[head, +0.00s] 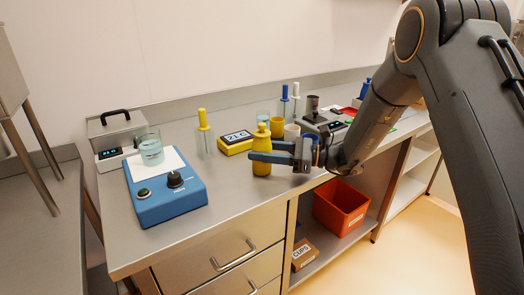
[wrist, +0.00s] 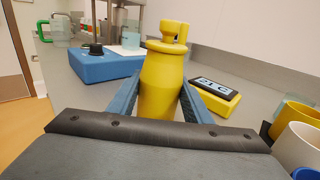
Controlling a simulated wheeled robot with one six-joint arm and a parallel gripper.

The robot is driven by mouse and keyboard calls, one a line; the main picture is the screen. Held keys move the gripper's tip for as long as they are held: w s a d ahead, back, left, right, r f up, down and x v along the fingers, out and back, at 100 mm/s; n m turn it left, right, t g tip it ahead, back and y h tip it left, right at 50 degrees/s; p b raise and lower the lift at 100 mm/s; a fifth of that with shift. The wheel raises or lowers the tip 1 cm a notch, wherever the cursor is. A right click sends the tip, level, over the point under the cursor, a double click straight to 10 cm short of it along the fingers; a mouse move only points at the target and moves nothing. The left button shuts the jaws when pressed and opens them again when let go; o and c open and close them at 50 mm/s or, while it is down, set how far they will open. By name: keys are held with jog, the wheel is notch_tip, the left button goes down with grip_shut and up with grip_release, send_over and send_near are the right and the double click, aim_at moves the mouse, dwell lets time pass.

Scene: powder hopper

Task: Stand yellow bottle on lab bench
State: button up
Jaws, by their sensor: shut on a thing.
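The yellow bottle (head: 261,150) is upright at the front of the lab bench (head: 232,186). My gripper (head: 262,157) has its blue fingers closed around the bottle's body. In the wrist view the bottle (wrist: 161,85) stands between the two fingers (wrist: 160,98), with its yellow cap at the top. Its lower part is hidden behind my gripper's body in the wrist view. I cannot tell for sure whether its base touches the bench.
A blue stirrer (head: 166,190) with a beaker (head: 150,148) on it stands to the left. Behind the bottle are a yellow display box (head: 235,143) and yellow cups (head: 277,127). An orange bin (head: 340,207) is on the shelf below. Bare bench lies between stirrer and bottle.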

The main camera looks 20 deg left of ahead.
jog(key=shift+f, duration=0.1)
jog(key=o, duration=1.2)
jog(key=shift+o, duration=0.2)
jog(key=d+b, duration=0.1)
jog(key=d, duration=0.3)
jog(key=d+b, duration=0.1)
jog(key=d, duration=0.3)
jog(key=w+d, duration=0.1)
jog(key=d, duration=0.3)
jog(key=shift+b, duration=0.4)
jog(key=s+d+f+n+g+h, duration=0.1)
jog(key=s+d+f+n+h, duration=0.3)
jog(key=s, duration=0.5)
jog(key=s+d+f+n+g+h, duration=0.2)
jog(key=s+d+f+n+h, duration=0.15)
jog(key=s+d+h, duration=0.4)
jog(key=s+d+f+n+t+h, duration=0.1)
jog(key=s+d+n+t+h, duration=0.3)
jog(key=s+d+n, duration=0.5)
jog(key=shift+s+d+n+h, duration=0.3)
jog(key=shift+d+h, duration=0.95)
jog(key=shift+d, duration=1.4)
